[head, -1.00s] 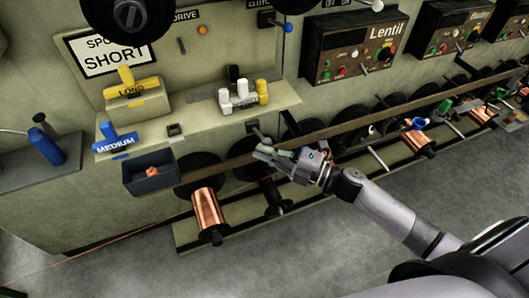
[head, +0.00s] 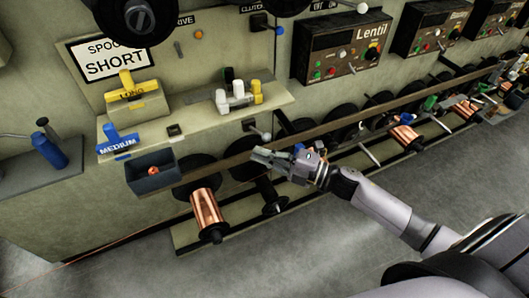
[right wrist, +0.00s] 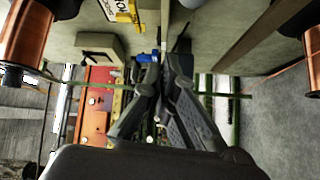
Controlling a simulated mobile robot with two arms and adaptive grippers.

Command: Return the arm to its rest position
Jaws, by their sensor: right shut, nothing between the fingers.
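My right arm comes in from the lower right of the head view. Its gripper (head: 268,157) is in front of the long rail, above the black spool holders at the lower middle. In the right wrist view the right gripper's fingers (right wrist: 163,62) come together at their tips, with nothing between them. My left gripper does not show in either view.
A copper spool (head: 208,208) sits left of the gripper, below a dark bin (head: 150,178). A shelf (head: 200,123) above holds yellow, blue and white pieces. The Lentil control box (head: 340,48) hangs on the wall. The rail (head: 330,127) runs close behind the gripper. Grey floor (head: 330,240) is clear in front.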

